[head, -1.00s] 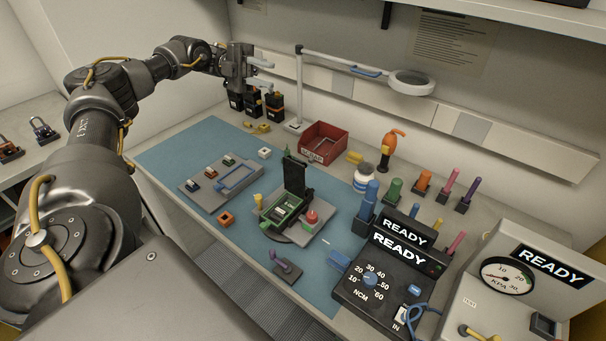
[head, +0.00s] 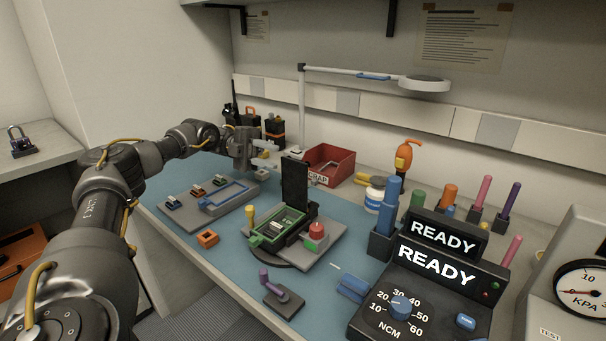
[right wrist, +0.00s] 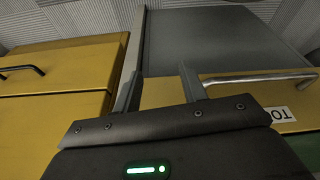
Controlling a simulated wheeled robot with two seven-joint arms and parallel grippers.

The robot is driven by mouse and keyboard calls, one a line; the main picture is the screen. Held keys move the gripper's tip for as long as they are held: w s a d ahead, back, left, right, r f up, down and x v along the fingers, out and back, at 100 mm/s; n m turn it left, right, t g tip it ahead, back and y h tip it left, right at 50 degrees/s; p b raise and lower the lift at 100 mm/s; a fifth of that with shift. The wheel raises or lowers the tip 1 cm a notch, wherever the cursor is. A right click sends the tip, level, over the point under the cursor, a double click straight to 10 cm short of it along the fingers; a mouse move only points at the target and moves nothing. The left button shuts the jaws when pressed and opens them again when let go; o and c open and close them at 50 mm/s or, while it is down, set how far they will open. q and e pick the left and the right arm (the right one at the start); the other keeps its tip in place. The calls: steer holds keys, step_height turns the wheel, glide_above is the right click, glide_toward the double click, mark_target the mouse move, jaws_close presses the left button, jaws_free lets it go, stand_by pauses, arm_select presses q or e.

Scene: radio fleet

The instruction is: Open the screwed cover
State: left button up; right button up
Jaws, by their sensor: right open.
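A green-framed unit (head: 278,228) sits on a grey plate on a round dark base, in the middle of the blue mat. A black panel (head: 295,183) stands upright at its back edge; I cannot tell whether this is the screwed cover. Screws are too small to make out. My left gripper (head: 266,155) is open and empty, behind and left of the unit, beyond the grey tray (head: 244,188). My right gripper (right wrist: 160,80) is open and empty in the right wrist view, facing yellow drawers (right wrist: 60,85), away from the bench top.
A red bin (head: 330,168) stands behind the unit. The black READY console (head: 425,285), blue holder and bottle (head: 375,195) crowd the right. The lamp (head: 415,83) overhangs the back.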

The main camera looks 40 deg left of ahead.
mark_target(303, 166)
arm_select(q)
steer(key=shift+w+d+r+p, duration=0.1)
steer(key=shift+d+r+p, duration=0.05)
steer(key=shift+d, duration=2.55)
steer(key=shift+d+r+p, duration=0.15)
steer(key=shift+d, duration=2.55)
jaws_close()
